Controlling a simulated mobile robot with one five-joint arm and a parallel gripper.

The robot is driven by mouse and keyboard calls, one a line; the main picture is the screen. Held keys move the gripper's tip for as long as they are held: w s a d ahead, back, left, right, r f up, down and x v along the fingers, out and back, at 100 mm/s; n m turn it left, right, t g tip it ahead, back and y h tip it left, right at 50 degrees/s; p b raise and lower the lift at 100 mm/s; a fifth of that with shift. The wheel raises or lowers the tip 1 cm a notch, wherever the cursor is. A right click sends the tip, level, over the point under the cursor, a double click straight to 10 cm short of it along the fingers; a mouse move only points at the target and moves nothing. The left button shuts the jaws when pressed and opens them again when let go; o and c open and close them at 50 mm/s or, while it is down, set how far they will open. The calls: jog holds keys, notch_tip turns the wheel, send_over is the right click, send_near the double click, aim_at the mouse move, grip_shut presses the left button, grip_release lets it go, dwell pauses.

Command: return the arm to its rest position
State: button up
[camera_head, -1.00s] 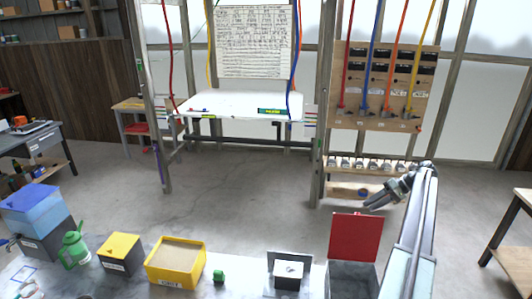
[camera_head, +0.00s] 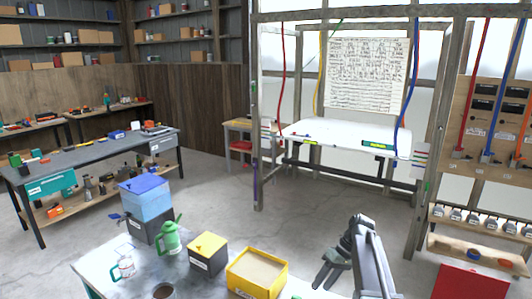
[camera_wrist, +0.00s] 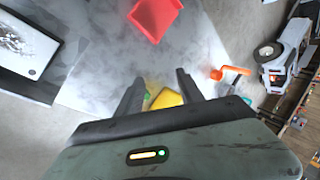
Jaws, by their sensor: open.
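My gripper (camera_head: 328,272) hangs over the near table's right part in the head view, just right of the yellow sand-filled box (camera_head: 257,272). My gripper also shows in the wrist view (camera_wrist: 158,88), with its two dark fingers apart and nothing between the tips. A yellow thing (camera_wrist: 168,98) shows behind and between the fingers there. I cannot tell its distance. My arm rises from the bottom of the head view, bent, with the gripper pointing down and left.
A red lid (camera_head: 468,281) is at the lower right. The wrist view shows an orange crank (camera_wrist: 232,72). The floor beyond the table is clear.

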jog(key=s+a+f+h+b, duration=0.1)
jog(key=s+a+f+h, duration=0.1)
jog(key=s+a+f, duration=0.4)
jog(key=s+d+m+t+h, duration=0.2)
jog(key=s+m+h, duration=0.1)
jog(key=s, duration=0.3)
jog(key=shift+s+d+r+m+h, duration=0.3)
jog(key=shift+s+d+r+m, duration=0.15)
jog(key=shift+m, duration=0.45)
